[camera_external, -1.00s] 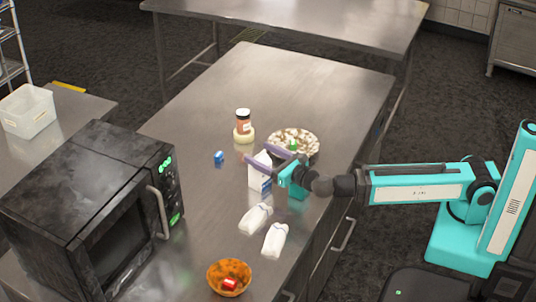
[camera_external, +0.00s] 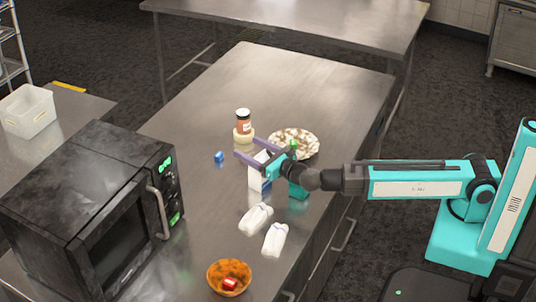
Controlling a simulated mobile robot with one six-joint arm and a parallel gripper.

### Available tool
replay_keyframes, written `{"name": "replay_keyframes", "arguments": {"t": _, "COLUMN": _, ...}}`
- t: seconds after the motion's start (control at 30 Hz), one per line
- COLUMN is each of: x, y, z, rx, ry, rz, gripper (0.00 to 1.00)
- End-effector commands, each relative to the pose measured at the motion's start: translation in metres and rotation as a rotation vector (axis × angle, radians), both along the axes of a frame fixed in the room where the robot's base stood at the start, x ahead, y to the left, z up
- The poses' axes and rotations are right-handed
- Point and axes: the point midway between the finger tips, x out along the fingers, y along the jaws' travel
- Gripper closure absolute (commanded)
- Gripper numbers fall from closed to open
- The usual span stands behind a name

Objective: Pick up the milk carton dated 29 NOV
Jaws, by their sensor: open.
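A white carton with a blue patch near its base (camera_external: 257,176) stands upright on the steel table. Its upper part is partly hidden by my gripper, and no date on it is legible. My gripper (camera_external: 246,147) is open, with its purple fingers pointing to the left at the carton's top. I cannot tell whether the fingers are around the carton or above it. Two white bottle-like containers, one nearer the carton (camera_external: 256,218) and one closer to the front (camera_external: 275,240), lie on the table; no dates on them can be read.
An orange bowl (camera_external: 212,281) is in front, a black microwave (camera_external: 75,225) at left. The table's far end is clear.

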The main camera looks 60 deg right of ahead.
Motion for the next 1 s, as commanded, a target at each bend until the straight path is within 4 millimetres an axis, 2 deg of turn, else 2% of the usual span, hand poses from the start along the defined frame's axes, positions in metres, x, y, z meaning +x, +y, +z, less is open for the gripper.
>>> {"name": "replay_keyframes", "arguments": {"t": 0.2, "x": -0.0002, "y": 0.0001, "z": -0.0001, "rx": 0.0, "ry": 0.0, "rz": 0.0, "gripper": 0.33}}
{"name": "replay_keyframes", "arguments": {"t": 0.23, "x": -0.0002, "y": 0.0001, "z": -0.0001, "rx": 0.0, "ry": 0.0, "rz": 0.0, "gripper": 0.36}}
{"name": "replay_keyframes", "arguments": {"t": 0.6, "x": -0.0002, "y": 0.0, "z": -0.0001, "rx": 0.0, "ry": 0.0, "rz": 0.0, "gripper": 0.99}}
{"name": "replay_keyframes", "arguments": {"t": 1.0, "x": -0.0001, "y": 0.0, "z": 0.0027, "rx": 0.0, "ry": -0.001, "rz": 0.0, "gripper": 1.0}}
